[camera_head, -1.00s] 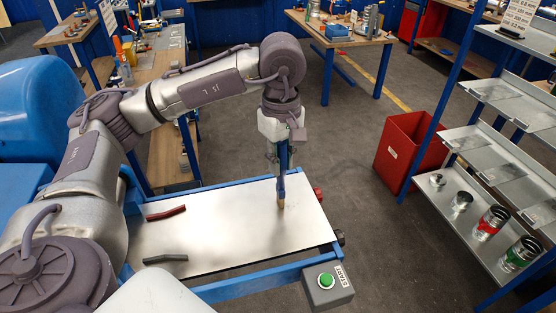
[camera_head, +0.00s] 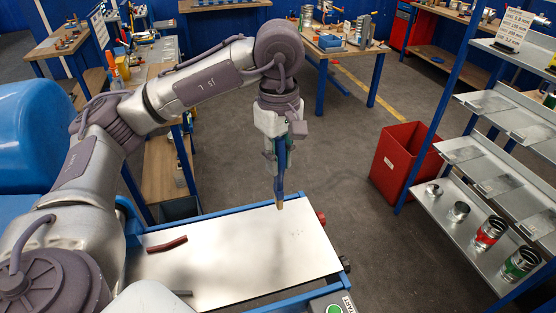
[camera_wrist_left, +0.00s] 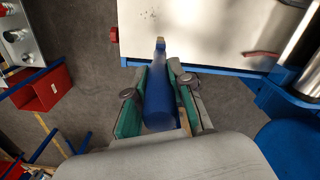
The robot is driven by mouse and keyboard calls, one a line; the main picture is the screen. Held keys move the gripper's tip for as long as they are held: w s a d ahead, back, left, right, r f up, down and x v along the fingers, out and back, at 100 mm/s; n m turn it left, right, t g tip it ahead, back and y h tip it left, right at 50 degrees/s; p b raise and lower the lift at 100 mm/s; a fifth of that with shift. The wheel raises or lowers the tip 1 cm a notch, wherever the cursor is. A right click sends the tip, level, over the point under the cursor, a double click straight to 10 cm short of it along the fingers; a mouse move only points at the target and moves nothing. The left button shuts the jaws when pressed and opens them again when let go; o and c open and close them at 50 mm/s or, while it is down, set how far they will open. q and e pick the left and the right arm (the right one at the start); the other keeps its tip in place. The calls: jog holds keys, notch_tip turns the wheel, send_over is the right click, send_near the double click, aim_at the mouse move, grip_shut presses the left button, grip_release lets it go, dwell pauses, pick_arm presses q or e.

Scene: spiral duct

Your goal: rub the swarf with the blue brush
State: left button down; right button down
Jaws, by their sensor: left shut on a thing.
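My left gripper (camera_head: 279,150) is shut on the blue brush (camera_head: 279,182) and holds it pointing down, its tan tip near the back edge of the metal tabletop (camera_head: 230,265). Whether the tip touches the metal is not clear. In the left wrist view the brush (camera_wrist_left: 159,100) lies between the two green-padded fingers (camera_wrist_left: 158,95), its tip by the tabletop edge. A few tiny dark specks, seemingly the swarf (camera_wrist_left: 156,13), lie on the tabletop beyond the tip. They are very faint in the head view. My right gripper is not in view.
A dark red bar (camera_head: 167,245) and a grey bar (camera_head: 178,293) lie on the tabletop's left part. A START button box (camera_head: 335,303) is at its front. A red bin (camera_head: 404,165) and shelves with metal cans (camera_head: 490,232) stand right. Blue rails edge the table.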

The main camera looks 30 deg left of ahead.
pick_arm(q)
jog(key=shift+w+r+p, duration=0.1)
jog(key=shift+r+p, duration=0.2)
jog(key=shift+r, duration=0.7)
